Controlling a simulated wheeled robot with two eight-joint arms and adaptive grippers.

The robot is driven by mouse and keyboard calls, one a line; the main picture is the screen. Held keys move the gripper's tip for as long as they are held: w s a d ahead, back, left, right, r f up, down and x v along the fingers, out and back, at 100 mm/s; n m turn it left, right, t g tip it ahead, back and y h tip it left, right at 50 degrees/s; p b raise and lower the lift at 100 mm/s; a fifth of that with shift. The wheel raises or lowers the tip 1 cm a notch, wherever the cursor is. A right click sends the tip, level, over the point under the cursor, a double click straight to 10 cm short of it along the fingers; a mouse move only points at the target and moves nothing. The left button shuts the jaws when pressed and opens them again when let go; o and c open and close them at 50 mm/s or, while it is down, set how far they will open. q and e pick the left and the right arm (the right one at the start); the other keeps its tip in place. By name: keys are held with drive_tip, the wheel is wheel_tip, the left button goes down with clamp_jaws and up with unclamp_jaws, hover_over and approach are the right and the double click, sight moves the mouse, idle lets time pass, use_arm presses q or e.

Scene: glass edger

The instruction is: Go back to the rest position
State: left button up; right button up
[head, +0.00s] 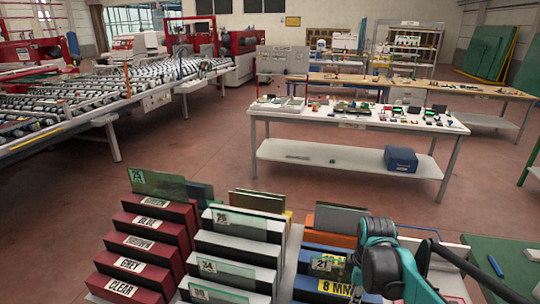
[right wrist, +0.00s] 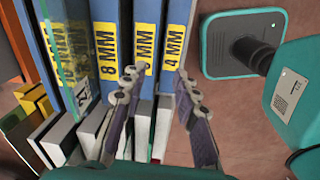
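My right arm reaches in at the lower right of the head view, over the blue rack section; its gripper is hidden there behind the arm. In the right wrist view my right gripper (right wrist: 158,91) is open, with its two fingers apart and no object visible between them. Beyond the fingers are the blue rack dividers (right wrist: 145,15) with yellow labels such as "8 MM" and "4 MM". Whether the fingers touch the rack cannot be told. My left gripper is not in view.
A green-topped table (head: 510,270) is at lower right. A white worktable (head: 350,120) stands behind, with open floor between.

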drive_tip(key=s+a+m+t+b, duration=0.1)
drive_tip(key=s+a+m+t, duration=0.1)
drive_tip(key=s+m, duration=0.4)
drive_tip(key=s+a+m+t+b, duration=0.1)
drive_tip(key=s+a+m+t, duration=0.2)
drive_tip(key=s+m, duration=0.4)
drive_tip(key=shift+f+m+t, duration=0.15)
drive_tip(key=shift+m+t, duration=0.25)
drive_tip(key=shift+t, duration=0.3)
